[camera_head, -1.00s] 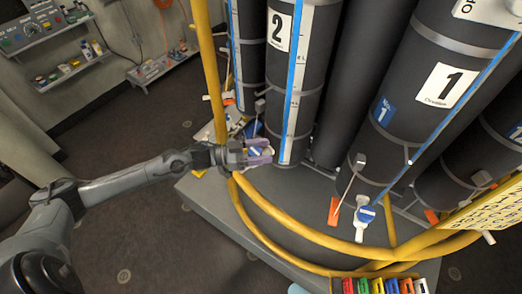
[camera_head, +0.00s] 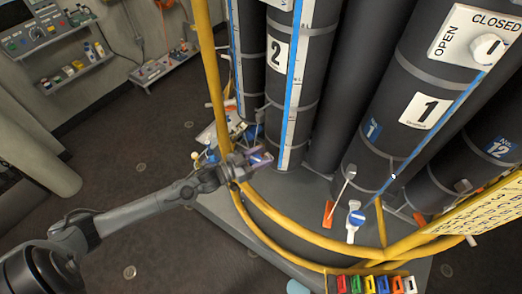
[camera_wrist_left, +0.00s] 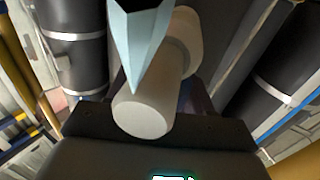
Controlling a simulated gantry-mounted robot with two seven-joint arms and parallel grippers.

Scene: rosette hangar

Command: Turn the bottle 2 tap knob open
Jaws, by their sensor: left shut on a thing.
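Bottle 2 (camera_head: 270,82) is a tall dark cylinder with a white "2" label and a blue stripe beside it. My left gripper (camera_head: 262,158) is at its foot, shut on the blue and white bottle 2 tap knob (camera_head: 259,157). The fingers hide part of the knob. In the left wrist view a pale blue pointed piece (camera_wrist_left: 138,38) crosses in front of a white cylindrical tap part (camera_wrist_left: 142,112). How far the knob is turned I cannot tell. My right gripper is not in view.
Bottle 1 (camera_head: 408,75) stands to the right with its own blue-knobbed tap (camera_head: 355,218) and an orange tag (camera_head: 328,213). A yellow rail (camera_head: 290,237) curves around the bottles' base. Several coloured clips (camera_head: 370,284) sit at the front. Floor at left is clear.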

